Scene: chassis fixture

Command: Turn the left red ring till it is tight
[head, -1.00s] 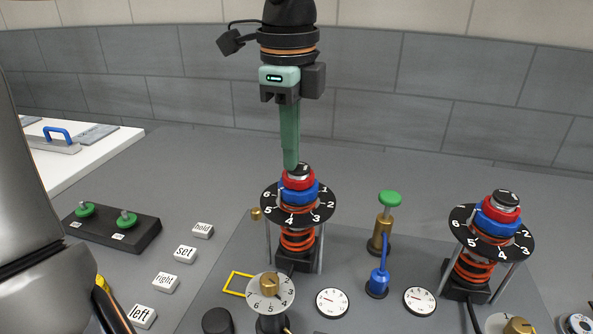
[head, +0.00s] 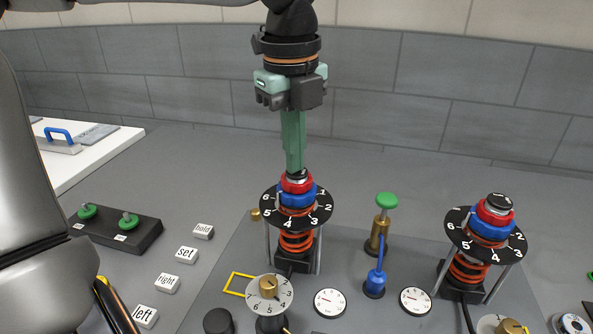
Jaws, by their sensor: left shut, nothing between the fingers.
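The left red ring (head: 296,184) sits at the top of the left spring post, above a blue ring (head: 297,197) and a black numbered dial (head: 270,208). Orange coils (head: 296,243) show below the dial. My left gripper (head: 296,168) points straight down at the top of this post. Its green fingers are shut together, with nothing between them. Their tips are at the post's silver and black top, just above the red ring; whether they touch it I cannot tell. My right gripper is not in view.
A second spring post with its own red ring (head: 494,213) stands at the right. Between the posts are a green-topped brass plunger (head: 386,202), a blue lever (head: 375,281) and gauges (head: 330,302). A white dial (head: 284,296) with a brass knob stands in front. Label blocks (head: 186,255) lie at the left.

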